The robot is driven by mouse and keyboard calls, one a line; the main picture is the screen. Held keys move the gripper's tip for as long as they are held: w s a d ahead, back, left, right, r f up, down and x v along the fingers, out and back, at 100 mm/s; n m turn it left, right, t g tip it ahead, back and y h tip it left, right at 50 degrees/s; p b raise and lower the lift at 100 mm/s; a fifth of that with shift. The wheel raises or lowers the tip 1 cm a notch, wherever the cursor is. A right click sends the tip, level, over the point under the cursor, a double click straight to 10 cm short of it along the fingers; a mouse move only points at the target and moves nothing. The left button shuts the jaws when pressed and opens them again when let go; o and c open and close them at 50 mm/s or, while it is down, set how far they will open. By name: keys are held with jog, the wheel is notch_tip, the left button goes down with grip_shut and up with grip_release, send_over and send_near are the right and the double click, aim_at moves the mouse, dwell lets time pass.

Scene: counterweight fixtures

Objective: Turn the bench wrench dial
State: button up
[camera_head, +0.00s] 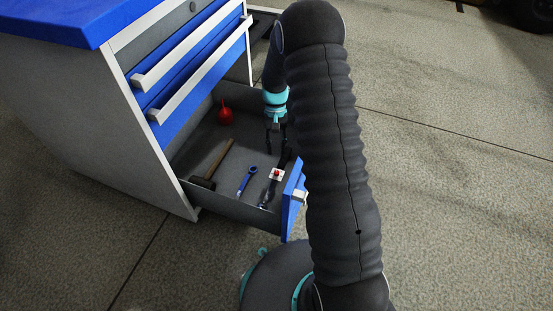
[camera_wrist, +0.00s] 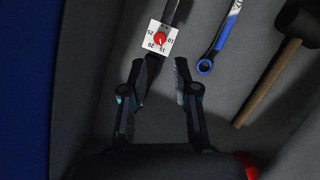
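The bench wrench dial is a white square plate with a red knob (camera_wrist: 160,39) and printed numbers, among them 10, 15, 20 and 25. It sits on a dark wrench (camera_wrist: 171,10) lying in the open bottom drawer; the dial also shows in the head view (camera_head: 277,174). My gripper (camera_wrist: 161,68) is open and empty, its fingertips just short of the plate in the wrist view. In the head view my gripper (camera_head: 276,140) points down over the drawer, behind the dial. I cannot tell its exact height. Part of the wrench is hidden by my gripper.
The drawer (camera_head: 240,205) also holds a blue wrench (camera_head: 247,181), a wooden-handled mallet (camera_head: 204,183) and a red oil can (camera_head: 224,113). The blue drawer front (camera_head: 291,200) stands close to the dial. The blue-and-white cabinet (camera_head: 130,130) rises at left. Open floor lies to the right.

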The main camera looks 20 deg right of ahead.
jog(key=shift+v, duration=1.9)
jog(key=s+r+n+t+p, duration=0.1)
jog(key=s+r+t+p, duration=0.2)
jog(key=s+r, duration=1.1)
jog(key=s+a+r+n+t+h+p, duration=0.1)
jog(key=s+r+t+p, duration=0.3)
jog(key=s+r, duration=1)
notch_tip(320, 180, up, 9)
jog(key=t, duration=0.2)
jog(key=shift+s+a+f+n+t, duration=0.2)
jog(key=shift+n+t, duration=0.1)
jog(key=shift+t, duration=0.1)
